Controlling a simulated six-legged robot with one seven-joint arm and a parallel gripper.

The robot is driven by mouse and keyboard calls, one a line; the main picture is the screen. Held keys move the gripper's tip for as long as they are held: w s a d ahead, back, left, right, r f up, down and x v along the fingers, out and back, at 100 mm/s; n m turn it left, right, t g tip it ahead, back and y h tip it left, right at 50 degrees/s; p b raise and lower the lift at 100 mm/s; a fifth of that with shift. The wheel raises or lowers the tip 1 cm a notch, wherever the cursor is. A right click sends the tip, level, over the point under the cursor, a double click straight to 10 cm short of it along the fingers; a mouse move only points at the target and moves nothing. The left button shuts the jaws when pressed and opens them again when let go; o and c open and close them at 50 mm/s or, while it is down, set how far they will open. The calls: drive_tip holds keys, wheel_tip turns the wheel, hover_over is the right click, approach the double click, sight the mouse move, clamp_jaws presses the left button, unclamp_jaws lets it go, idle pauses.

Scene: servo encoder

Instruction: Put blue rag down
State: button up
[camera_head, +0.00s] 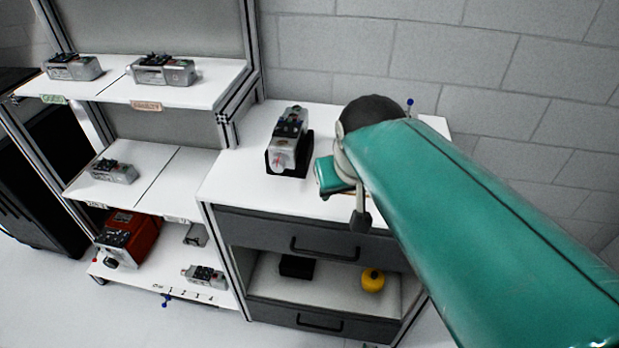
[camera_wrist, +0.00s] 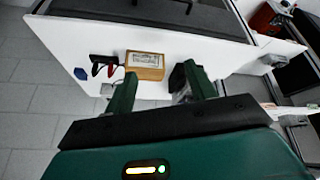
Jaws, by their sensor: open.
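No blue rag can be made out for certain in either view. In the wrist view a small dark blue item (camera_wrist: 81,73) lies at the edge of the white top, left of my gripper; it is too small to name. My gripper (camera_wrist: 160,78) is open, its two fingers apart, with nothing seen held between them. Beyond the fingers is a wooden box (camera_wrist: 145,66) with a pale label. In the head view my arm hides most of the gripper, which is above the right part of the white cabinet top (camera_head: 240,172).
A grey device (camera_head: 287,140) stands on a black block on the cabinet top. Red-and-black handled tools (camera_wrist: 103,66) lie beside the wooden box. The shelf rack on the left holds several devices and a red case (camera_head: 130,236). A yellow object (camera_head: 372,280) sits in the open cabinet bay.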

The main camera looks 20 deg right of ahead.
drive_tip(key=s+a+f+n+y, duration=0.1)
drive_tip(key=s+a+f, duration=0.1)
drive_tip(key=s+a, duration=0.2)
drive_tip(key=shift+s+a, duration=0.15)
drive_tip(key=shift+s, duration=0.9)
drive_tip(key=shift+o, duration=0.5)
drive_tip(key=shift+f, duration=0.1)
drive_tip(key=o, duration=0.5)
